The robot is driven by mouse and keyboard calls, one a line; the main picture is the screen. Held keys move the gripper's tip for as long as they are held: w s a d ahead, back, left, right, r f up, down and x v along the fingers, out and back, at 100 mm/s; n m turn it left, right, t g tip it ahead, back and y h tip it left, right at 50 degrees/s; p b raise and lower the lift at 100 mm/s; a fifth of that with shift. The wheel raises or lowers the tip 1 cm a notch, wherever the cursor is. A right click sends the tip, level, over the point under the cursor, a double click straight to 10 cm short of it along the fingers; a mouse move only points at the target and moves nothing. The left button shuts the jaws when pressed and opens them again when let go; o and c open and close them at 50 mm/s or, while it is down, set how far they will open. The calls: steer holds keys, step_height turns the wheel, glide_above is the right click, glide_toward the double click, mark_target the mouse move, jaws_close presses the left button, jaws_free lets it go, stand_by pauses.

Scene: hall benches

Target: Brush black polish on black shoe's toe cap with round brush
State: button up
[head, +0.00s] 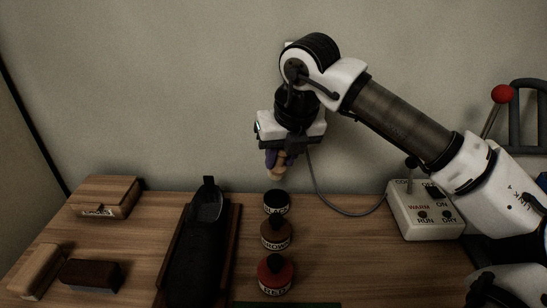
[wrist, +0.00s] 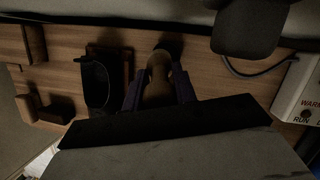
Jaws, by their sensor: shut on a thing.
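The black shoe (head: 195,262) lies on a wooden board (head: 232,250), its opening at the far end and its body running toward the near edge. It also shows in the wrist view (wrist: 97,88), with its nearer part hidden behind my gripper's body. My gripper (head: 278,158) is shut on a wooden-handled round brush (head: 276,173), held upright in the air above the black polish jar (head: 277,204). In the wrist view the brush (wrist: 158,78) sits between the two purple fingers. Its bristles cannot be made out clearly.
A brown jar (head: 276,234) and a red jar (head: 276,276) stand in line before the black one. A wooden box (head: 107,196), a light brush (head: 36,270) and a dark brush (head: 91,275) lie left. A switch box (head: 424,212) with a cable stands right.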

steer(key=shift+w+f, duration=0.1)
steer(key=shift+f, duration=0.05)
steer(key=shift+f+b, duration=1.75)
steer(key=shift+f, duration=1.1)
steer(key=shift+f+b, duration=0.7)
steer(key=shift+b, duration=0.25)
stand_by(0.6)
steer(key=shift+r, duration=0.1)
steer(key=shift+r+p, duration=1.95)
steer(key=shift+r, duration=1.5)
steer(key=shift+f, duration=0.1)
